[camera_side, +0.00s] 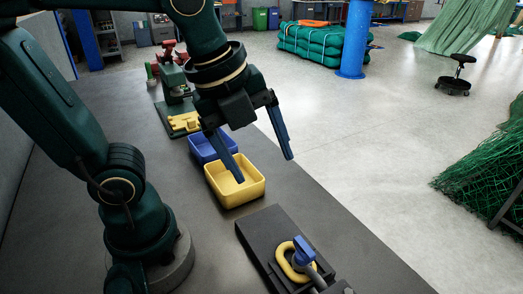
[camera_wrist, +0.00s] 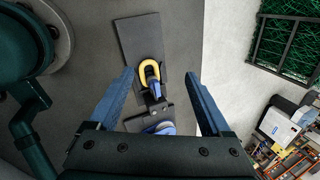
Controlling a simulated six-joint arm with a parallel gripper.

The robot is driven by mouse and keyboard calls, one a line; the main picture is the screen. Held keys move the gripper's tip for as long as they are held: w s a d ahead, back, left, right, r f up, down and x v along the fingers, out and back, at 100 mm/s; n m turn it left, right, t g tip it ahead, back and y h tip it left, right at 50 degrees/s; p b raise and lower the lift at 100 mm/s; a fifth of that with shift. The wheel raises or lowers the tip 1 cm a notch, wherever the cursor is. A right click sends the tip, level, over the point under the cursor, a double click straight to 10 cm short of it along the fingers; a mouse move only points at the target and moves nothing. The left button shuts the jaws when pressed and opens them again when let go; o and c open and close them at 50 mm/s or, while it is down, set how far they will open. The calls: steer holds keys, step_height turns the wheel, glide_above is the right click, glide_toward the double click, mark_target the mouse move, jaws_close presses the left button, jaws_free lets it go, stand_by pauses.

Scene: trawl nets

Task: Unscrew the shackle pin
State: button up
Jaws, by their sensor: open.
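The shackle (camera_side: 318,279) is grey and sits at the bottom of the side view. The shackle pin (camera_side: 303,249) shows a flat blue head there. A yellow link (camera_side: 286,262) lies by the shackle on a dark plate (camera_side: 258,232). In the wrist view the yellow link (camera_wrist: 143,72), the blue pin head (camera_wrist: 151,83) and the plate (camera_wrist: 127,42) show between and beyond the fingertips. My gripper (camera_side: 266,168) has two blue fingers spread wide with nothing between them. It hangs above and behind the shackle, well apart from it.
A yellow bin (camera_side: 237,198) and a blue bin (camera_side: 203,150) stand behind the plate, below my gripper. A yellow-topped fixture (camera_side: 184,121) stands farther back. In the wrist view another blue part (camera_wrist: 160,128) sits near my gripper's body. Green netting (camera_side: 485,160) lies at the right.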

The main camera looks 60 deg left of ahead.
mark_target(302, 247)
steer(key=d+f+m+g, duration=0.1)
steer(key=d+m, duration=0.2)
steer(key=m, duration=0.2)
steer(key=w+d+f+m+g, duration=0.1)
steer(key=d+f+m, duration=0.1)
steer(key=m, duration=0.3)
steer(key=w+d+f+m+g, duration=0.1)
steer(key=d+f+m+g, duration=0.1)
steer(key=d+m, duration=0.2)
steer(key=shift+w+f+m+y, duration=0.15)
steer(key=shift+m+y, duration=0.15)
steer(key=shift+m, duration=0.4)
steer(key=shift+f, duration=2.5)
jaws_close()
